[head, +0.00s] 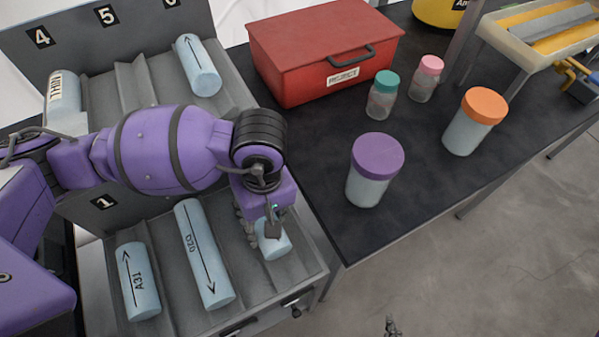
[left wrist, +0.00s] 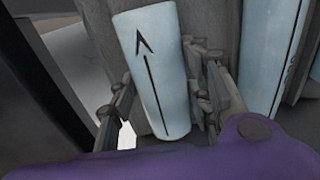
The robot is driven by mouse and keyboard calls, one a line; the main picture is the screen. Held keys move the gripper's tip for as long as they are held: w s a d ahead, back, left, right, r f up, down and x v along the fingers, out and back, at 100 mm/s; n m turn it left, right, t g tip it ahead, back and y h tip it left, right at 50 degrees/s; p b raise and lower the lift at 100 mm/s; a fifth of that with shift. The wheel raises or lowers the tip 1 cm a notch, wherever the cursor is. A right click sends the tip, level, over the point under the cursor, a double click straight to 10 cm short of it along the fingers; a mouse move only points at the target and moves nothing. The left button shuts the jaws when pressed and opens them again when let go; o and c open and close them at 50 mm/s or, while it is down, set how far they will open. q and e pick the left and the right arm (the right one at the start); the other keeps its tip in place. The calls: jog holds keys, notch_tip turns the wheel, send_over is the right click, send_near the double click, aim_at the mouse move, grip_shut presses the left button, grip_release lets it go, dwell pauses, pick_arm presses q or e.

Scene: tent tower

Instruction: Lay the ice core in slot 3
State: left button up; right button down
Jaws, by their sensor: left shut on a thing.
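The pale blue ice core (head: 275,247) is mostly hidden under my left gripper (head: 264,228) at the right channel of the rack's lower tier, by its place slot 3. The slot's own number is hidden by my arm. In the left wrist view the core (left wrist: 155,75) lies between the fingers (left wrist: 163,108), which are shut on it, and its black arrow points up the picture. I cannot tell whether the core touches the channel floor. My right gripper (head: 392,326) shows only as a small tip at the bottom edge.
The rack's lower tier (head: 250,290) also holds core A31 (head: 138,280) and a longer core (head: 205,255). Its upper tier holds two cores (head: 198,65) (head: 62,100). Right of it, a black table (head: 320,170) bears a red case (head: 320,45) and several lidded jars (head: 375,170).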

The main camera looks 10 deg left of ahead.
pick_arm(q)
jog(key=shift+f+b, duration=0.3)
dwell(1.1)
jog(key=o, duration=1.6)
notch_tip(320, 180, up, 12)
jog(key=d, duration=0.1)
jog(key=shift+w, duration=0.3)
